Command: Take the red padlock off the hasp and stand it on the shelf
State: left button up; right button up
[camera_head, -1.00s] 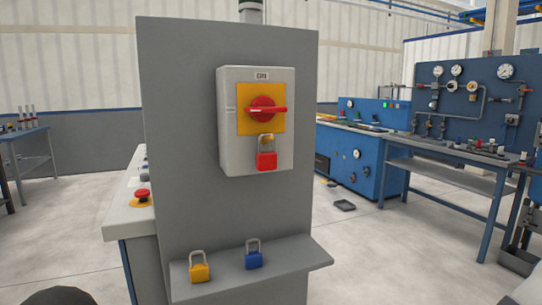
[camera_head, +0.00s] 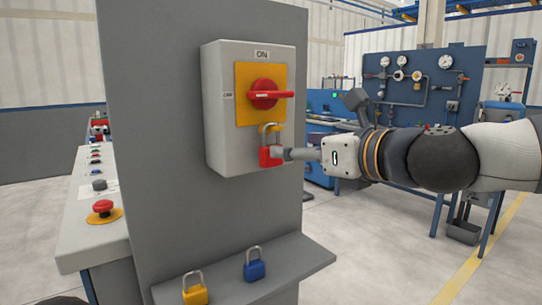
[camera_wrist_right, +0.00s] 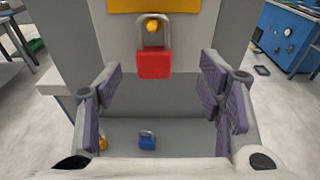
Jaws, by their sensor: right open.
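The red padlock (camera_head: 265,158) hangs upright by its shackle from the yellow hasp (camera_head: 271,128), under the red switch handle on the grey box. It also shows in the right wrist view (camera_wrist_right: 154,64), centred between the fingers and beyond their tips. My right gripper (camera_head: 284,154) comes in from the right at the padlock's height. Its fingers are open, and one overlaps the padlock's right edge in the head view; contact cannot be told. The grey shelf (camera_head: 296,259) juts from the panel below.
A yellow padlock (camera_head: 195,294) and a blue padlock (camera_head: 254,270) stand on the shelf. Its right part is bare. A console with a red button (camera_head: 104,207) is at the left. Blue benches with a gauge board (camera_head: 410,85) stand behind my right arm.

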aim_at(271, 144)
jog(key=x, duration=0.6)
jog(key=shift+a+f, duration=0.25)
jog(key=shift+a, duration=0.25)
jog(key=shift+s, duration=0.1)
jog(key=shift+c, duration=0.8)
jog(key=c, duration=1.1)
